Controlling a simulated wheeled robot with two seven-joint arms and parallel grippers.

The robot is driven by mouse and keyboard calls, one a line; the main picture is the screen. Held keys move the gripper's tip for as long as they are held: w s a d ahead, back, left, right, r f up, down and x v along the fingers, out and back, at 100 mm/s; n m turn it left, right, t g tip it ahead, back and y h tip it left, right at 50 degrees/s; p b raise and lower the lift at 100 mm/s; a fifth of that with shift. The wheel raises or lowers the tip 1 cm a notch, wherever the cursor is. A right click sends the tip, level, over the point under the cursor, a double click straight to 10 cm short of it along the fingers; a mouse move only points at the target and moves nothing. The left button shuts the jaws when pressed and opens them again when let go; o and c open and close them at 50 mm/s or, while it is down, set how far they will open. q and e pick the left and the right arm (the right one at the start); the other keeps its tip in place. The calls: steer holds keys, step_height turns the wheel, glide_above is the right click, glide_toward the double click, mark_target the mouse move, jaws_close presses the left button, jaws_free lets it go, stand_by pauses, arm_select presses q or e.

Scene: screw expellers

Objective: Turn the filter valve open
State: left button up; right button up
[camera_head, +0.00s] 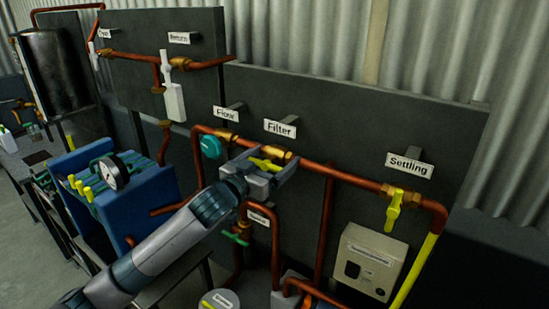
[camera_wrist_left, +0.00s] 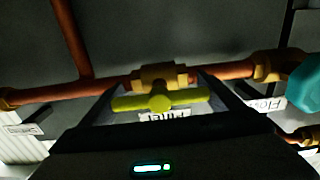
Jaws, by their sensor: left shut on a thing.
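The filter valve has a yellow handle (camera_head: 265,164) on a brass body under the white "Filter" sign (camera_head: 280,128). My left gripper (camera_head: 268,166) reaches in from the left and is shut on this handle. In the left wrist view the yellow handle (camera_wrist_left: 160,101) lies between the two fingers, one at each end, roughly in line with the copper pipe behind it. The brass valve body (camera_wrist_left: 160,77) shows just above the handle. My right gripper is in neither view.
A teal round handle (camera_head: 211,147) sits close to the left of the filter valve, by the "Flow" sign (camera_head: 227,113). The settling valve's yellow handle (camera_head: 393,209) hangs down at the right. A beige box (camera_head: 368,262) and copper pipes stand below. A dark panel (camera_head: 360,115) backs the pipes.

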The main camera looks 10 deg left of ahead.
arm_select(q)
steer(key=o, duration=0.9)
steer(key=shift+s, duration=0.15)
steer(key=shift+s+a+f+b, duration=0.15)
steer(key=shift+s+a+b, duration=0.15)
steer(key=shift+s, duration=0.2)
steer(key=shift+b+v, duration=2.45)
steer(key=shift+v, duration=5.6)
